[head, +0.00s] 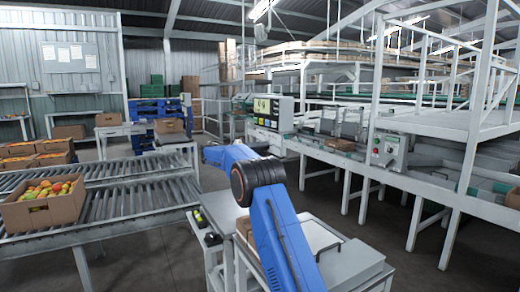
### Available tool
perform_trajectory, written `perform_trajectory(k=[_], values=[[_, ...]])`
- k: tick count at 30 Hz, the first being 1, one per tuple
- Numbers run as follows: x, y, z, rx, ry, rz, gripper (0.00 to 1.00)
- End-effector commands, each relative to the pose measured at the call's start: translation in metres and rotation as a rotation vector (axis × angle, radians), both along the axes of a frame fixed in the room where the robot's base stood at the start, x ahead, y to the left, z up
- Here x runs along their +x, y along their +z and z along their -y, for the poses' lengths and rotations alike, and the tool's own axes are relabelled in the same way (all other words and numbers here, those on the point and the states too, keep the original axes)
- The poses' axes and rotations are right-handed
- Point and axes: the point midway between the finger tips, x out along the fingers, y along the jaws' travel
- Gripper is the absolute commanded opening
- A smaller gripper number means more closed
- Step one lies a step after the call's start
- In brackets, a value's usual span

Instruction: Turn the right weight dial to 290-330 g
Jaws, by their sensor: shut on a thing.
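A control panel (272,112) with a pale lit display (262,105) stands on the near end of the grading line, just beyond my arm. Small knobs or buttons sit on its face, too small to read any setting. I cannot make out which is the right weight dial. My blue arm rises from the lower middle to a dark joint just below the panel. My gripper cannot be made out; the arm hides that area, so I cannot see what it touches.
A second control box (390,150) hangs on the white frame at right. A grey bench (350,264) stands close by my arm.

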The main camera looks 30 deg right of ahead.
Motion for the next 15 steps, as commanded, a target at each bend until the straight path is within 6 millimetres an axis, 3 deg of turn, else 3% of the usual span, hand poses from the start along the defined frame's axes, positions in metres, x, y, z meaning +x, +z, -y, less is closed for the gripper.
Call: perform_trajectory(k=[3, 4, 6, 15], values=[[0.0009, 0.0003, -0.0011, -0.001, 0.003, 0.001, 0.13], [0.0009, 0.0003, -0.0011, 0.0, 0.003, 0.001, 0.42], [0.0008, 0.0002, -0.001, 0.0, 0.003, 0.001, 0.53], [0.0004, 0.0001, -0.0016, 0.0, 0.001, 0.001, 0.53]])
